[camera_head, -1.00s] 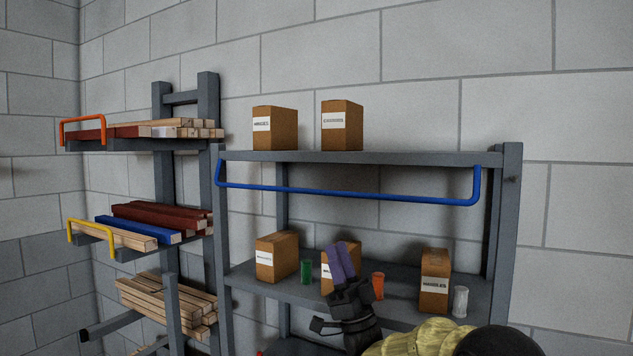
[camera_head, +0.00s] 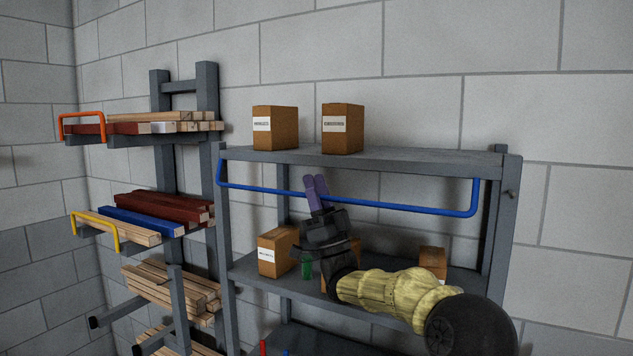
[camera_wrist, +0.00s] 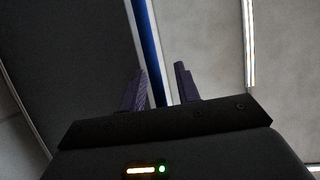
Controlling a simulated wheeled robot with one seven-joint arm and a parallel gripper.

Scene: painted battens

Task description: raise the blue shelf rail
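The blue shelf rail (camera_head: 410,207) is a long bar with bent ends, across the front of the grey shelf unit just below its top board (camera_head: 400,160). My gripper (camera_head: 316,179) is at the rail, left of its middle, with its purple fingers pointing up and crossing the bar's line. In the wrist view the blue rail (camera_wrist: 149,35) runs between the two spread fingers of my gripper (camera_wrist: 161,67), nearer the left one. The gripper is open, with a gap beside the rail. Whether a finger touches it I cannot tell.
Cardboard boxes stand on the top board, one on the left (camera_head: 275,128) and one on the right (camera_head: 342,128). Boxes and a green cup (camera_head: 307,268) stand on the lower board, partly behind my arm. A batten rack with an orange rail (camera_head: 82,116) and yellow rail (camera_head: 117,232) is left.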

